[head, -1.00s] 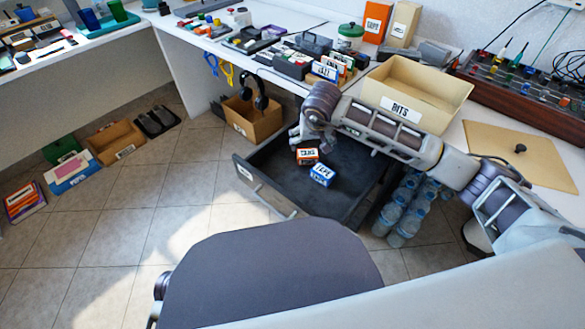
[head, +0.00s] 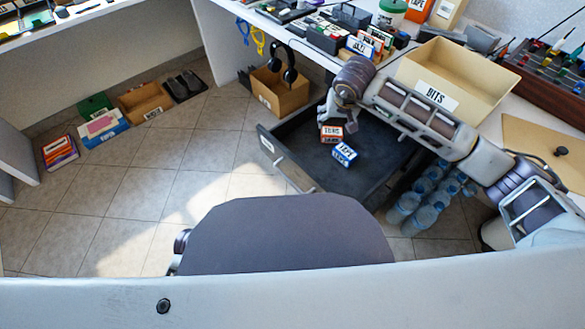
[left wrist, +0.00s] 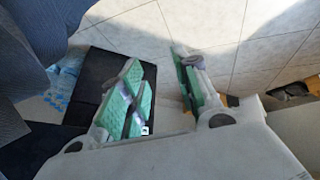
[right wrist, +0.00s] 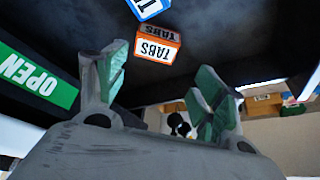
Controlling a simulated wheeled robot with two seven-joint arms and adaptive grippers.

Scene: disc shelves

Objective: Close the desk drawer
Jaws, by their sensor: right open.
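The desk drawer (head: 290,163) is pulled out beneath the desk, with a white label and a bar handle on its front. Inside it lie an orange-and-white TABS box (head: 331,133) and a blue-and-white TAPE box (head: 344,154). The orange box also shows in the right wrist view (right wrist: 157,44). My right gripper (head: 334,112) is over the far left part of the drawer, behind its front; its green-padded fingers are apart and empty in the right wrist view (right wrist: 163,75). My left gripper (left wrist: 162,88) shows only in the left wrist view, open and empty.
A grey chair (head: 285,235) stands close before the drawer. A cardboard box with headphones (head: 279,88) is left of it, and water bottles (head: 425,200) are to its right. A BITS bin (head: 458,75) sits on the desk above.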

